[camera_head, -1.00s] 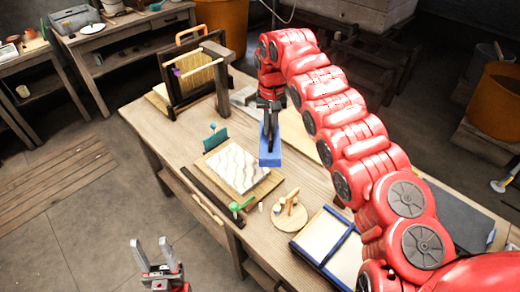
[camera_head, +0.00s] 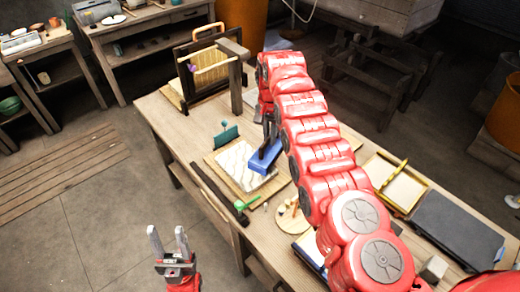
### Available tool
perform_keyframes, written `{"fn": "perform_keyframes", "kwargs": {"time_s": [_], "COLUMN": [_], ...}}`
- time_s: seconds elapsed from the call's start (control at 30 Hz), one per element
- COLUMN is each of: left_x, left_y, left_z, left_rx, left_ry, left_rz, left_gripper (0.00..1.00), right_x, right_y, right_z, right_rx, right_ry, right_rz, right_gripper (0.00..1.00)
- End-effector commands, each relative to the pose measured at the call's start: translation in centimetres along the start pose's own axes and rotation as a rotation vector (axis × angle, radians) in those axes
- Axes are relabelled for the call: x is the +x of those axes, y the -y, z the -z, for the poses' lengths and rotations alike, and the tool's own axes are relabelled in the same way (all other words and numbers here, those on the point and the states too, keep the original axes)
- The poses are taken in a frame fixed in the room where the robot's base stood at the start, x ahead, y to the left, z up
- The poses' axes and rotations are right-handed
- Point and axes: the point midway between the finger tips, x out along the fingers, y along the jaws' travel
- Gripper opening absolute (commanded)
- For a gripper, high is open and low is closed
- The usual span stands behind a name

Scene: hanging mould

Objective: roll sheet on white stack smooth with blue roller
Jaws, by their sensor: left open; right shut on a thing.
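The white stack (camera_head: 236,163) with a grey wavy pattern on top lies on a wooden board (camera_head: 262,193) on the workbench. My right gripper (camera_head: 267,146) is shut on the blue roller (camera_head: 264,158), whose handle it hides in part. The roller is over the right side of the stack; I cannot tell whether it touches the sheet. My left gripper (camera_head: 170,243) is open and empty, in front of the bench and well away from the stack.
A teal-handled scraper (camera_head: 226,136) stands behind the stack. A dark bar with a green knob (camera_head: 240,205) lies along the front. A wooden frame rack (camera_head: 205,70) stands at the back left. A round wooden disc (camera_head: 292,217) and a framed tray (camera_head: 398,184) are to the right.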

Motion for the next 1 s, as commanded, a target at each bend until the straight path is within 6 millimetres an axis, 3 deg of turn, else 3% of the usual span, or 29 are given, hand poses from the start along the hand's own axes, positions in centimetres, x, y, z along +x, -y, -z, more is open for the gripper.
{"fn": "perform_keyframes", "kwargs": {"time_s": [1.0], "left_x": [0.3], "left_y": [0.0], "left_z": [0.1], "left_rx": [0.000], "left_ry": [0.000], "left_rz": [0.000], "left_gripper": [0.50], "right_x": [1.3], "right_y": [0.8], "right_z": [-0.6], "right_rx": [0.096], "right_ry": [-0.011], "right_rz": [0.000], "right_gripper": [0.00]}}
